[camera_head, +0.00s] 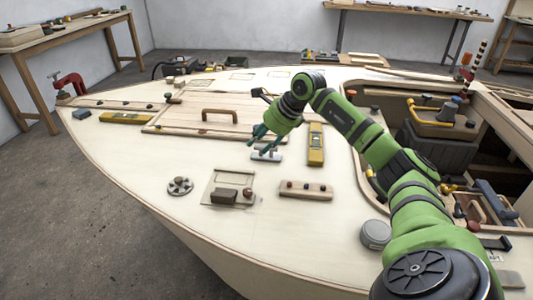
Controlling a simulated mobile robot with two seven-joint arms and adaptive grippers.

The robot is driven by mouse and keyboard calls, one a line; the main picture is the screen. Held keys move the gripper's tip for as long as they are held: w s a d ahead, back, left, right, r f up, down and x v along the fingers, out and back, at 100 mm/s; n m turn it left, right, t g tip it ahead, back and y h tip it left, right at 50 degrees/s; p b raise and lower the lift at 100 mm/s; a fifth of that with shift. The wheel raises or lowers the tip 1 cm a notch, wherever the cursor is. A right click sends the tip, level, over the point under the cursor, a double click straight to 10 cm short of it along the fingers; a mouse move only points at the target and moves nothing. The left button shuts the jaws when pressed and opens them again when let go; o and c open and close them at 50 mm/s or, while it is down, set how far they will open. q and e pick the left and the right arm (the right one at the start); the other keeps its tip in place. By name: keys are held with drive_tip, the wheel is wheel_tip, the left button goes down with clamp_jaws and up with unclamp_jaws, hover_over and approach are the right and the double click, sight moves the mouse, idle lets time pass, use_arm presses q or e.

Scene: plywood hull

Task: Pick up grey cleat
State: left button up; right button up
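A small grey cleat (267,156) lies on the pale plywood deck (130,158), near the middle of the head view. My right arm is green and black and reaches in from the lower right. My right gripper (259,145) points down and left, just above and beside the cleat. Its two dark teal fingers look spread with nothing between them. From this angle I cannot tell whether a fingertip touches the cleat, and the fingers partly cover the area behind it. My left gripper is not in view.
A yellow level (316,146) lies just right of the cleat. A hatch with a brown handle (219,115) is behind left. A wooden strip with knobs (306,190) and a round grey fitting (180,186) are nearer. The open cockpit (475,160) is at right. Bare deck lies left.

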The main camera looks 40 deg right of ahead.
drive_tip(key=g+h, duration=0.1)
approach(270, 157)
drive_tip(key=shift+h, duration=0.3)
drive_tip(key=w+f, duration=0.2)
drive_tip(key=w+a+f+p, duration=0.1)
drive_tip(key=w+f, duration=0.1)
drive_tip(key=f, duration=0.1)
drive_tip(key=shift+a+f, duration=0.1)
drive_tip(key=shift+a, duration=0.1)
drive_tip(key=shift+c, duration=0.4)
clamp_jaws()
